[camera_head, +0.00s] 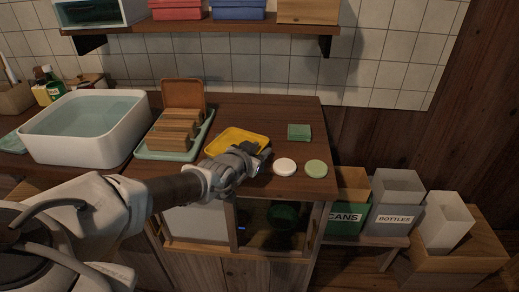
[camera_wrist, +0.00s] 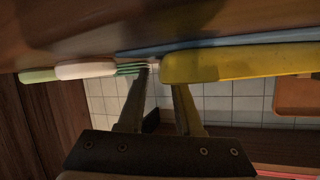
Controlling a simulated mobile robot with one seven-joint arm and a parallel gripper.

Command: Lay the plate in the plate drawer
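A yellow, shallow, rounded-corner plate or tray (camera_head: 237,139) lies on the wooden counter; I cannot tell for sure that it is the task's plate. My gripper (camera_head: 258,152) is low over the counter at its front right edge. In the wrist view the two fingers (camera_wrist: 161,78) stand apart with a gap between them. The yellow piece (camera_wrist: 240,62) shows just beyond the right finger, its end reaching toward the gap; contact is unclear. No open drawer shows; the cabinet front below has a pale panel (camera_head: 198,223) and an opening with dark green glassy things (camera_head: 284,214).
A white disc (camera_head: 285,167) and a green disc (camera_head: 316,168) lie right of my gripper, with a green sponge-like block (camera_head: 299,131) behind. A rack on a green tray (camera_head: 148,154) and a water-filled basin (camera_head: 42,146) stand left. Bins (camera_head: 396,192) stand lower right.

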